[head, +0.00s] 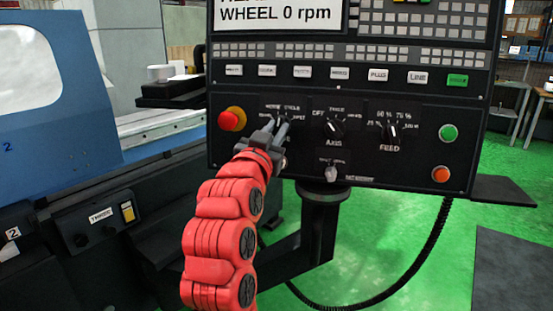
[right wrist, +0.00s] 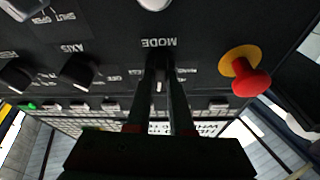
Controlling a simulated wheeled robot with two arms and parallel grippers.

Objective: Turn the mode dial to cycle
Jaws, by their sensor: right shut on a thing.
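The mode dial (right wrist: 159,84) is a small dark knob with a light pointer line, below the upside-down word MODE in the right wrist view. In the head view it is mostly hidden behind my right gripper (head: 279,126). Both fingers of my right gripper (right wrist: 163,88) reach the panel and are shut on the dial, one on each side. The labels around the dial are partly covered, so I cannot tell which mode the pointer marks. The control panel (head: 300,145) is black and upright. My left gripper is not in view.
A red emergency button (head: 230,119) sits just left of the mode dial. The axis dial (head: 334,127) and feed dial (head: 390,134) are to its right. A small key switch (head: 331,172) is below. Green (head: 448,132) and orange (head: 441,174) buttons are at the right edge.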

